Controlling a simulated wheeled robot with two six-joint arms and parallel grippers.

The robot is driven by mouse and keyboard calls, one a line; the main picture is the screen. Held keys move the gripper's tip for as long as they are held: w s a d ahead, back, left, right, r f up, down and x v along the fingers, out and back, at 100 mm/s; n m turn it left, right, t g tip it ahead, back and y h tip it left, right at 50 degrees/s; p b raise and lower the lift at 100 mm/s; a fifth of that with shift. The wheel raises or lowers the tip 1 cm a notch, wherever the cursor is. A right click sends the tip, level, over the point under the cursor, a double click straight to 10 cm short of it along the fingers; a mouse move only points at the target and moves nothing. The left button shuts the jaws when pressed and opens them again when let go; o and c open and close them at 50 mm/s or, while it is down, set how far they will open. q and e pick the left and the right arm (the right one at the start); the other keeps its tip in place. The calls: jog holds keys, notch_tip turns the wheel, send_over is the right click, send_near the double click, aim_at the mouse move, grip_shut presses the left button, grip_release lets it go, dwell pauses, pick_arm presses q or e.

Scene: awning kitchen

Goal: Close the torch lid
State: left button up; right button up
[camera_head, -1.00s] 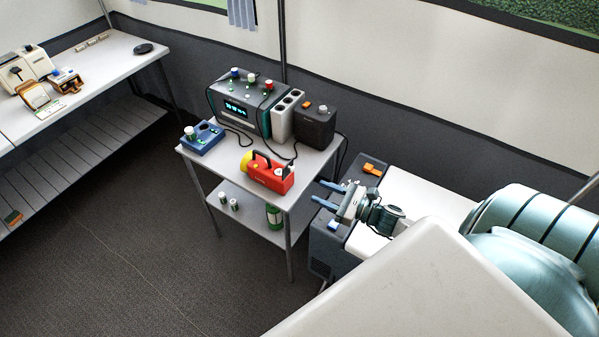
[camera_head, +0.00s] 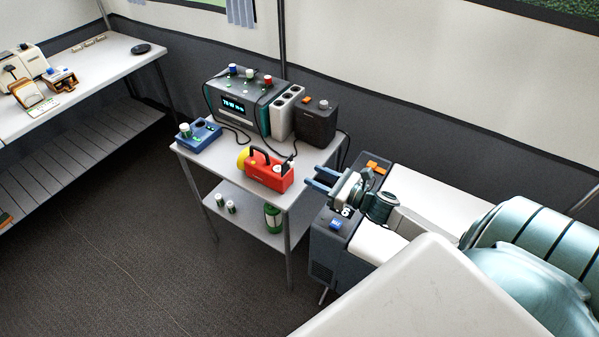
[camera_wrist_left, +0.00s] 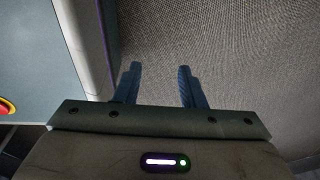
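The red torch (camera_head: 268,174) with a yellow head (camera_head: 243,158) and a black handle lies on the top of a small grey table (camera_head: 216,168), near its front edge. A small pale round part shows on top of its right end; I cannot tell how its lid stands. My right gripper (camera_head: 312,179) is open and empty, to the right of the torch and apart from it, its fingers pointing left. My left gripper shows only in the left wrist view (camera_wrist_left: 159,70), open and empty above the floor. The torch is not in that view.
Behind the torch stand a power unit (camera_head: 236,105), a socket strip (camera_head: 282,112) and a dark box (camera_head: 316,122) with cables. A blue box (camera_head: 199,136) is at the left. Cans stand on the lower shelf (camera_head: 250,220). A grey cabinet (camera_head: 335,240) is under my right arm.

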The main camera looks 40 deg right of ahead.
aim_at(293, 165)
pick_arm(q)
jog(key=shift+s+r+p, duration=0.3)
jog(key=shift+r+p, duration=0.3)
jog(key=shift+p, duration=0.05)
jog(key=shift+s+r+p, duration=0.3)
jog(key=shift+r+p, duration=0.25)
jog(key=shift+p, duration=0.05)
pick_arm(e)
jog(key=x, duration=0.6)
jog(key=shift+w, duration=0.2)
jog(key=shift+a, duration=0.1)
grip_shut()
pick_arm(q)
jog(key=shift+w+r, duration=0.1)
jog(key=shift+r, duration=0.05)
pick_arm(e)
jog(key=shift+r, duration=0.15)
